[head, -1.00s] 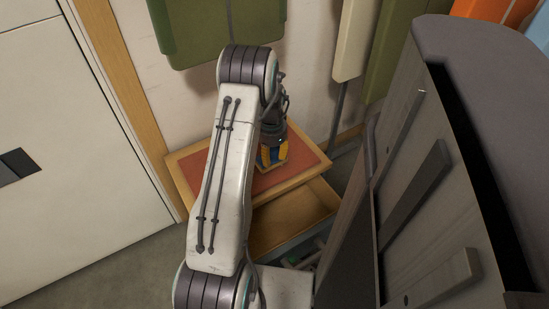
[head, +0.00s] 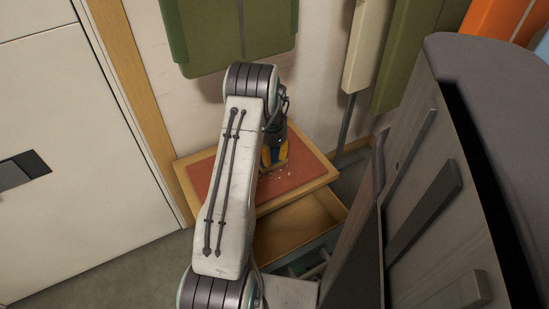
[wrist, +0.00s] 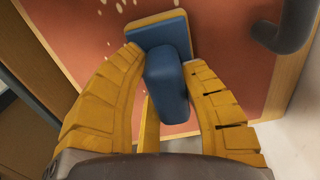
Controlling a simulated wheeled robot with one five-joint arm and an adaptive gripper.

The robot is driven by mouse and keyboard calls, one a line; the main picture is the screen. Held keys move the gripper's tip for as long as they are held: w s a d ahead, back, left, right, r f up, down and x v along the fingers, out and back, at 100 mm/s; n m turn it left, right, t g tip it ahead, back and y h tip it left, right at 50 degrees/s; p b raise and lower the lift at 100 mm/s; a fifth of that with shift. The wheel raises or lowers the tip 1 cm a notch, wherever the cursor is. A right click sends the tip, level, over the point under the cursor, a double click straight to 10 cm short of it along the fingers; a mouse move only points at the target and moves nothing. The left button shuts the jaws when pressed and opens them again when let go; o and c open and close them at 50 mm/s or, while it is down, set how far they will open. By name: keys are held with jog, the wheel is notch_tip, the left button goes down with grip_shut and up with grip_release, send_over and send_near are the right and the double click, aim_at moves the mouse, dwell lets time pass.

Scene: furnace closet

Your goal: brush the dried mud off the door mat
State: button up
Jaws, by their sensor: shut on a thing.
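The door mat (head: 205,178) is a flat red-orange sheet on top of a low wooden cabinet, and it also fills much of the wrist view (wrist: 225,30). Pale specks of dried mud (head: 284,172) lie on it, and several show at the upper left of the wrist view (wrist: 99,12). My gripper (wrist: 162,62) has yellow fingers closed around the blue handle of a brush (wrist: 166,95). The brush has a blue, yellow-edged head over the mat. Its underside is hidden, so I cannot tell whether it touches. In the head view my arm hides part of the mat.
A drawer (head: 300,222) stands open below the cabinet top. A pale door (head: 80,150) is left. Green padding (head: 230,35) hangs on the wall behind.

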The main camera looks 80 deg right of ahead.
jog(key=shift+w+d, duration=0.65)
jog(key=shift+d, duration=0.05)
jog(key=shift+w+a+f, duration=0.15)
jog(key=shift+w+a, duration=0.85)
jog(key=shift+w, duration=0.05)
jog(key=shift+s+a, duration=0.75)
jog(key=shift+a, duration=0.2)
jog(key=shift+s+a+r+b, duration=0.2)
jog(key=shift+s+a+b, duration=0.2)
jog(key=shift+s+a, duration=0.85)
jog(key=shift+s+a+f+b, duration=0.1)
jog(key=shift+s+a+b, duration=0.1)
jog(key=shift+s+a, duration=0.35)
jog(key=shift+s+a+b, duration=0.15)
jog(key=shift+s+a, duration=0.15)
jog(key=shift+a, duration=0.3)
jog(key=shift+a, duration=0.1)
